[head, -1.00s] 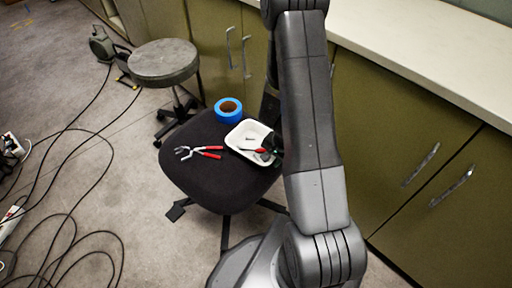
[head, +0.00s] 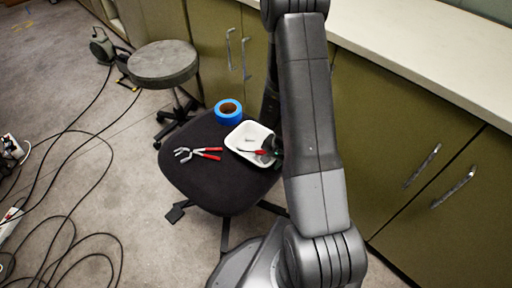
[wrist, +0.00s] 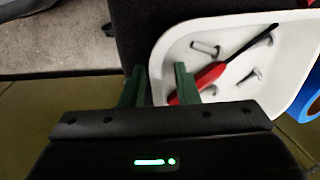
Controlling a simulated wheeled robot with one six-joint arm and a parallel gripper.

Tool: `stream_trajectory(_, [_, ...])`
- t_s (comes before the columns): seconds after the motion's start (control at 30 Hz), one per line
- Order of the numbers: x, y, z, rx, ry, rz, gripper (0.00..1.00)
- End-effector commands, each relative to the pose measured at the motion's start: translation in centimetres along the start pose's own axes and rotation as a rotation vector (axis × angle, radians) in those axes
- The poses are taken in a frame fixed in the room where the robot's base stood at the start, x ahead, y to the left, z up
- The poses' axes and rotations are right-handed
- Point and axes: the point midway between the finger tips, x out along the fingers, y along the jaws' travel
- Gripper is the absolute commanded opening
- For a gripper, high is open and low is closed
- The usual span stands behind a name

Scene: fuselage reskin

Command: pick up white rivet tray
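The white rivet tray (head: 236,150) sits on the black chair seat, with its right end partly hidden by my arm in the head view. In the wrist view the tray (wrist: 165,62) holds several grey rivets and a red-handled tool with a dark shaft. My gripper (wrist: 160,80) has its two green fingers apart, one on each side of the tray's near left wall. I cannot tell whether either finger touches the wall. In the head view the gripper (head: 276,150) is a dark shape at the tray's right end.
Red-handled pliers (head: 198,153) lie left of the tray on the chair seat (head: 205,185). A blue tape roll (head: 228,111) lies behind it. A round stool (head: 162,64) stands at the back left. Green cabinets (head: 400,150) line the right. Cables (head: 70,200) cover the floor at left.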

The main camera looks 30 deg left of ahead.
Motion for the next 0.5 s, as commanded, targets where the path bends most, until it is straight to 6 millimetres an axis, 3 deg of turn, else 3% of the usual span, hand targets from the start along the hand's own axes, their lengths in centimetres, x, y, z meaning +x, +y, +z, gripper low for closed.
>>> stream_trajectory(0.03, [0.00,0.00,0.00,0.000,0.000,0.000,0.22])
stream_trajectory(0.17, [0.00,-0.06,-0.01,0.000,0.000,-0.001,0.00])
stream_trajectory(0.5, [-0.01,-0.04,0.01,0.000,0.000,0.000,0.00])
